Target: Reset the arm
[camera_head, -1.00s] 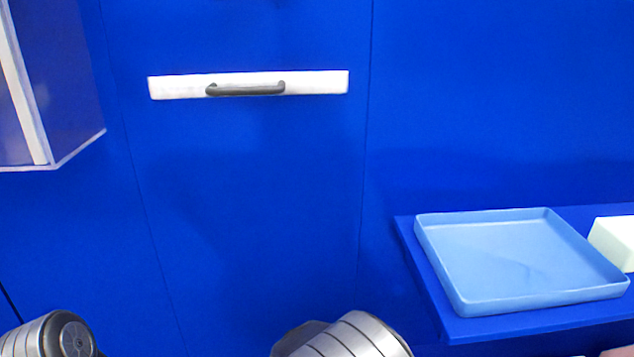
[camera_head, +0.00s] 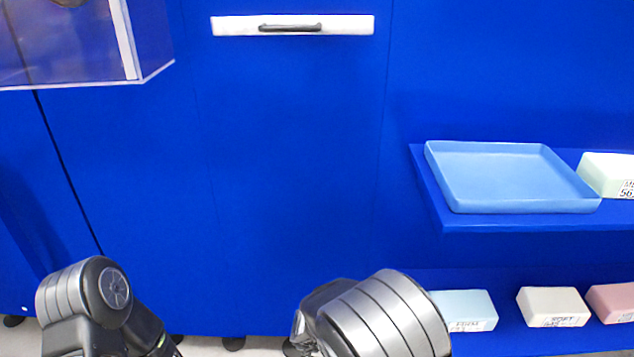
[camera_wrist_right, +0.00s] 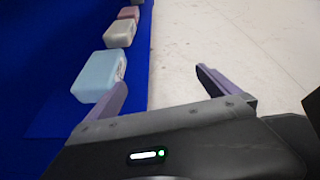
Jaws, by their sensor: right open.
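My right arm shows at the bottom centre of the head view, but its gripper is out of that frame. In the right wrist view my right gripper (camera_wrist_right: 162,88) is open, its two purple-grey fingers wide apart with nothing between them. It is over pale floor beside the lower blue shelf. The left finger overlaps the near edge of a light blue foam block (camera_wrist_right: 97,75) in the picture; I cannot tell whether they touch. My left arm shows at the lower left of the head view; its gripper is not visible.
A light blue tray (camera_head: 510,208) sits on the upper shelf (camera_head: 480,222), with a pale green block (camera_head: 603,172) to its right. Blue, cream (camera_head: 553,306) and pink (camera_head: 612,300) blocks lie on the lower shelf. A white drawer front (camera_head: 230,26) and a clear box (camera_head: 70,55) are on the blue wall.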

